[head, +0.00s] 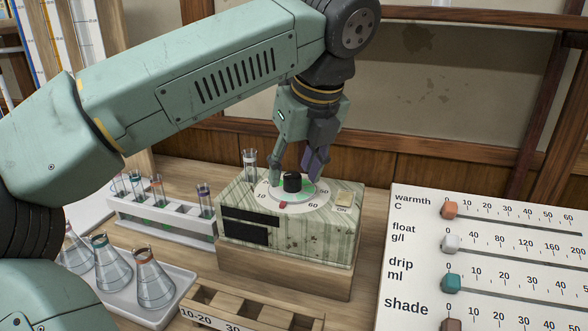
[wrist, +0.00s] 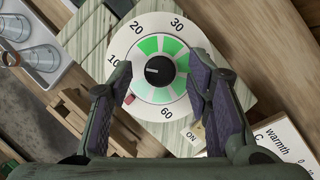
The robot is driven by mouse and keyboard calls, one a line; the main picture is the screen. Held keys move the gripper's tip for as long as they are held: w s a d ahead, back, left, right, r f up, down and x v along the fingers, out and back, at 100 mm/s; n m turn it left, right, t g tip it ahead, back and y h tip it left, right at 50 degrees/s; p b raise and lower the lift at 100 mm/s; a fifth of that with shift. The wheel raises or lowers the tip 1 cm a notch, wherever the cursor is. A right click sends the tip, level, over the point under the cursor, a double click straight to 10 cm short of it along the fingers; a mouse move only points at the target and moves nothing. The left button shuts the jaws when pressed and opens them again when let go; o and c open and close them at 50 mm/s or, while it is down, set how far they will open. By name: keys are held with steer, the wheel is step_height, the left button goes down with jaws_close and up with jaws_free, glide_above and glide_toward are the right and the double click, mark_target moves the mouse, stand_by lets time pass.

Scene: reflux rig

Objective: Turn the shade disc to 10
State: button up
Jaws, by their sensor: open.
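The shade disc (wrist: 160,45), a round dial with green and pale sectors, lies on top of a marbled box (head: 290,232). A black knob (wrist: 160,71) stands at its centre, with a short white line pointing left in the wrist view. White numbers plate around it reads 10, 20, 30 and 60 there. A red marker (wrist: 128,99) sits at the lower left rim, between 10 and 60; it faces front in the head view (head: 283,205). My gripper (head: 293,174) is open above the disc, its fingers on either side of the knob; contact cannot be told.
A labelled ON switch (head: 344,199) is right of the dial. A tube rack (head: 165,218) and flask tray (head: 150,312) stand left. A slider board (head: 480,262) with a shade row is right; a wooden rack (head: 260,308) is in front.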

steer(key=s+d, duration=0.5)
steer(key=s, duration=0.6)
steer(key=shift+d+r, duration=0.25)
steer(key=shift+d, duration=0.15)
